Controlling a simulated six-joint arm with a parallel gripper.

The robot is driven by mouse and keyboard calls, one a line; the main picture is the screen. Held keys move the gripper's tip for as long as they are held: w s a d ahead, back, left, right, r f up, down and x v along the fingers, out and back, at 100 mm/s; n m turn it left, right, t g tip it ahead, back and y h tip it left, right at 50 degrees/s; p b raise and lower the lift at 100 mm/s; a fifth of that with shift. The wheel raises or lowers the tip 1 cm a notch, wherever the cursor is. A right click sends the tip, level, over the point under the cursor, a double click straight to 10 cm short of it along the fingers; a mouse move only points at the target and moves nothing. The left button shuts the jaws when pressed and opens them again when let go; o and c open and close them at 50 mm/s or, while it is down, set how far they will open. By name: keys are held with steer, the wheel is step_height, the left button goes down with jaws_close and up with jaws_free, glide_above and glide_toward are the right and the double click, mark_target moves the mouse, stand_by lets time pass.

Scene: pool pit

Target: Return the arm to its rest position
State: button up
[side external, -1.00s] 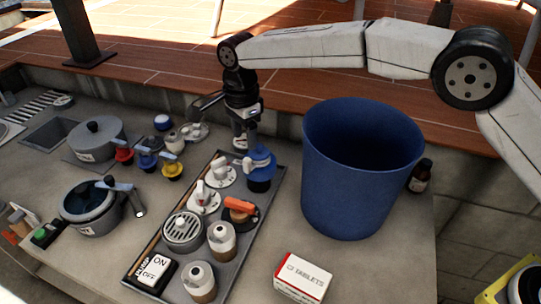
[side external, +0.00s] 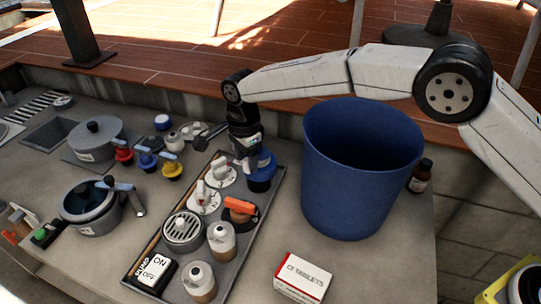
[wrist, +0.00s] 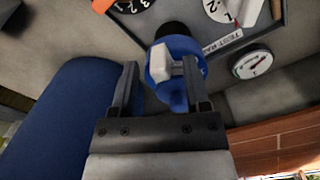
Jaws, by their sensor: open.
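My gripper (side external: 247,168) is at the far end of the tilted grey panel (side external: 238,258), beside a blue-handled valve (side external: 262,176). In the wrist view, my gripper's two fingers (wrist: 160,68) are apart. The blue valve (wrist: 187,88) with its pale handle tab lies between and just beyond the fingertips; I cannot tell whether they touch it. In the side view the gripper hides part of the valve. My arm reaches in from the right, above the blue bin.
A tall blue bin (side external: 350,190) stands right of the panel, close to my gripper; it fills the wrist view's left (wrist: 65,125). A tablets box (side external: 303,277) is in front. Brown bottle (side external: 421,176), pots (side external: 95,140) and coloured valves (side external: 172,168) stand around. A gauge (wrist: 251,63) is near.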

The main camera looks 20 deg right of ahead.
steer(key=shift+f, duration=0.5)
steer(key=shift+r, duration=0.15)
step_height(320, 180, up, 7)
steer(key=shift+r, duration=0.2)
step_height(320, 180, down, 7)
steer(key=shift+f, duration=0.2)
steer(key=shift+s+f, duration=0.1)
steer(key=shift+f, duration=0.05)
steer(key=shift+s+d+n, duration=0.25)
steer(key=shift+d+n, duration=0.05)
steer(key=shift+n, duration=0.6)
steer(key=shift+s+d+n, duration=0.2)
steer(key=shift+d+n, duration=0.05)
steer(key=shift+n, duration=0.65)
steer(key=shift+a, duration=0.15)
